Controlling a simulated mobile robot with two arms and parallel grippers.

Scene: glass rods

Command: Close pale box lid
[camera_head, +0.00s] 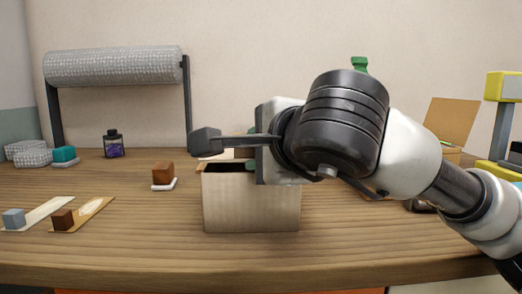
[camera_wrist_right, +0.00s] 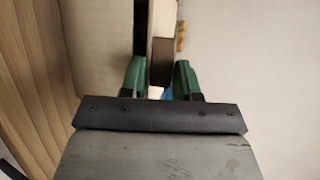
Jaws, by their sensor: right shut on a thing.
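The pale cardboard box (camera_head: 250,205) stands on the table at the centre of the head view. Its top shows a dark opening on the left, and my right arm covers the right side of its top. In the right wrist view, the box wall (camera_wrist_right: 100,45) is left of the fingers. My right gripper (camera_wrist_right: 160,78) has green fingertips on either side of a thin pale and brown edge, which looks like a lid flap (camera_wrist_right: 161,50). It is shut on that edge. In the head view the fingertips are mostly hidden behind my wrist. My left gripper is not in view.
A roll of bubble wrap (camera_head: 115,66) hangs on a stand at the back left. A dark bottle (camera_head: 113,145), a brown block (camera_head: 163,173) and small blocks on cards are on the left. An open cardboard box (camera_head: 450,122) stands behind my right arm. The front table edge is clear.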

